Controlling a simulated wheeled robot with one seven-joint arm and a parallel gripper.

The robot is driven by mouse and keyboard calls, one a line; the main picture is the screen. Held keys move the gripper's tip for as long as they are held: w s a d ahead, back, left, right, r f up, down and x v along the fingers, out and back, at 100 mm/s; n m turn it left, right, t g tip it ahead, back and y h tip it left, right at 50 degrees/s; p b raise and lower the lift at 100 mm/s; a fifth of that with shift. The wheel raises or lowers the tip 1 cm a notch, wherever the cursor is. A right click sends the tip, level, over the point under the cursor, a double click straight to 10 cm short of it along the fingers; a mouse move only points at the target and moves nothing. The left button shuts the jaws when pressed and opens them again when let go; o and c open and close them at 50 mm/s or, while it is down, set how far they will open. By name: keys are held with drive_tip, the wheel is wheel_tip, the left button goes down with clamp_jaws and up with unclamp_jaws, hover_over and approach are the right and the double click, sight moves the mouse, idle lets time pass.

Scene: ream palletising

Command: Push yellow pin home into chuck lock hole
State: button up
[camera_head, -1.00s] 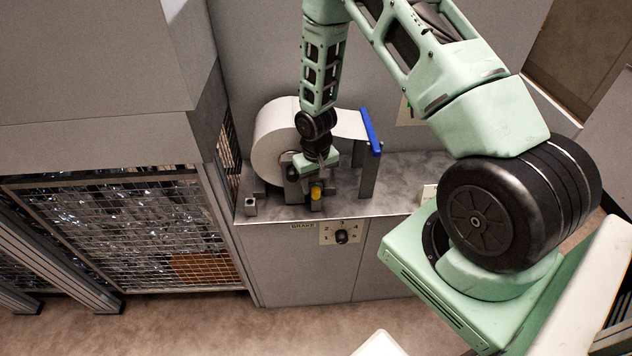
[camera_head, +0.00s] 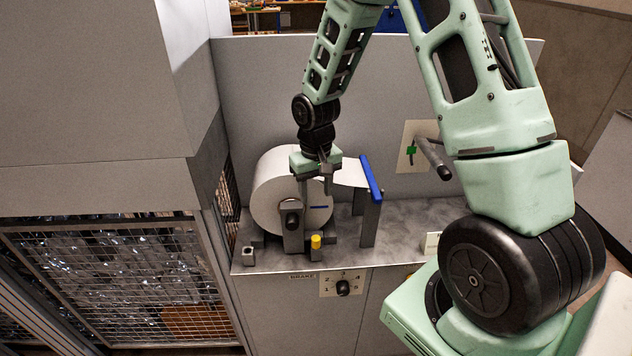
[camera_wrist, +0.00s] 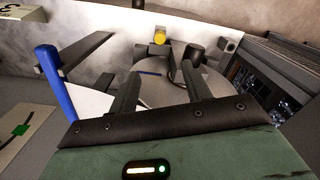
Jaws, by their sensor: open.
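The yellow pin (camera_head: 316,241) stands upright on a dark block at the front of the machine's shelf, right of the chuck post. Its yellow head also shows at the top of the wrist view (camera_wrist: 160,37). The dark chuck (camera_head: 291,208) sits on a grey upright in front of the white paper roll. The lock hole is hidden, so I cannot tell how deep the pin sits. My gripper (camera_head: 313,190) is open and empty, above and apart from the pin, in front of the roll. Its two fingers (camera_wrist: 158,78) stand apart in the wrist view.
The roll (camera_head: 268,183) stands behind the chuck. A blue-edged bar (camera_head: 371,178) on a grey post is to the right. A small grey block (camera_head: 248,256) stands at the left. The brake dial (camera_head: 343,287) is below the shelf. Bare shelf (camera_head: 402,230) lies right.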

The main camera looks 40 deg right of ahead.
drive_tip(key=shift+r, duration=1.6)
drive_tip(key=s+a+r+n, duration=0.3)
drive_tip(key=s+a+r, duration=0.15)
drive_tip(key=a, duration=0.45)
drive_tip(key=s+a+r+n, duration=0.25)
drive_tip(key=s+a, duration=0.35)
drive_tip(key=a, duration=0.3)
drive_tip(key=s+a+r+n, duration=0.1)
drive_tip(key=s+a+n, duration=0.1)
drive_tip(key=s, duration=0.5)
drive_tip(key=s+a+r+n, duration=0.2)
drive_tip(key=s+a, duration=0.2)
drive_tip(key=s, duration=0.2)
drive_tip(key=shift+s+a+r+n+y, duration=0.2)
drive_tip(key=shift+s+r+n+y, duration=0.1)
drive_tip(key=shift+s+n, duration=0.1)
drive_tip(key=shift+d, duration=0.1)
